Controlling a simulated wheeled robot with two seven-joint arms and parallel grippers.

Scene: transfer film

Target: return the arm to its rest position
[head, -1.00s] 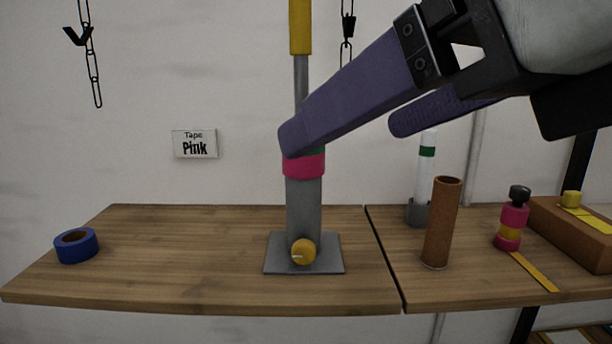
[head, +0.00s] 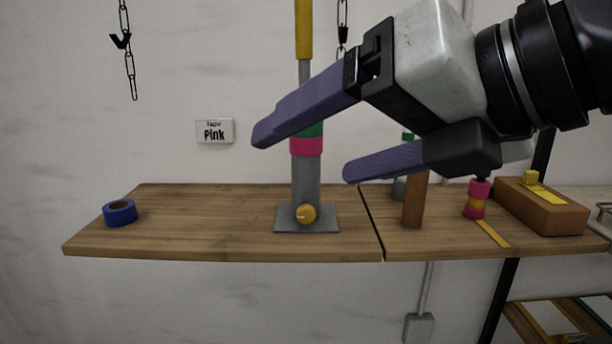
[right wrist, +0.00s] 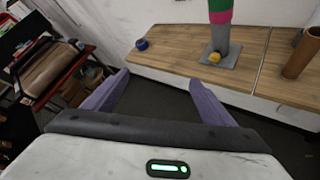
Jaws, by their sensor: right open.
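My right gripper (head: 306,138) reaches in from the right of the head view, with its purple fingers spread apart and nothing between them. It is in front of the grey post (head: 306,180), which has a pink band and a green band, and its upper finger covers part of the post. In the right wrist view my right gripper (right wrist: 152,92) is also open and empty, with bare floor between the fingers. The post's foot (right wrist: 214,54) and the blue tape roll (right wrist: 142,44) lie beyond the fingertips. My left gripper is not in view.
A wooden shelf (head: 210,225) holds the blue tape roll (head: 120,212), a brown tube (head: 414,205), a pink and yellow roll stack (head: 477,200) and a brown block (head: 545,210). A sign reading "Pink" (head: 215,132) is on the wall. A red-edged table (right wrist: 62,80) stands at left.

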